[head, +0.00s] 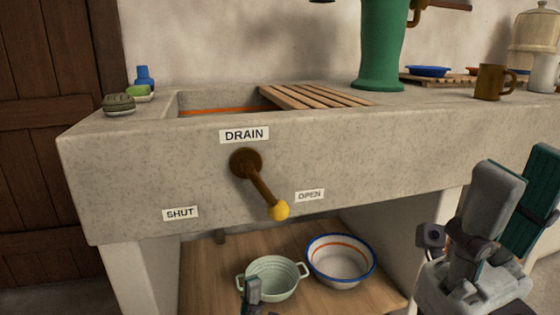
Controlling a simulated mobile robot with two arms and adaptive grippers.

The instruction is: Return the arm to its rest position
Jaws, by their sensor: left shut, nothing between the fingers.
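My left gripper (252,290) shows at the bottom edge, in front of the green colander. It is shut and empty, below the drain lever and apart from it. Most of the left arm is out of view. My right gripper (518,180) is large and close at the right edge, pointing up, with its two fingers apart and nothing seen between them. The drain lever (262,188) slants down and right from its round pivot. Its yellow knob (279,210) lies just left of and below the OPEN label (310,195); the SHUT label (181,213) is further left.
The stone sink (100,165) has a wooden rack (320,97) across it. A green colander (275,277) and a white bowl (340,262) sit on the shelf below. A brown mug (492,83) stands at right. The space before the sink front is clear between my arms.

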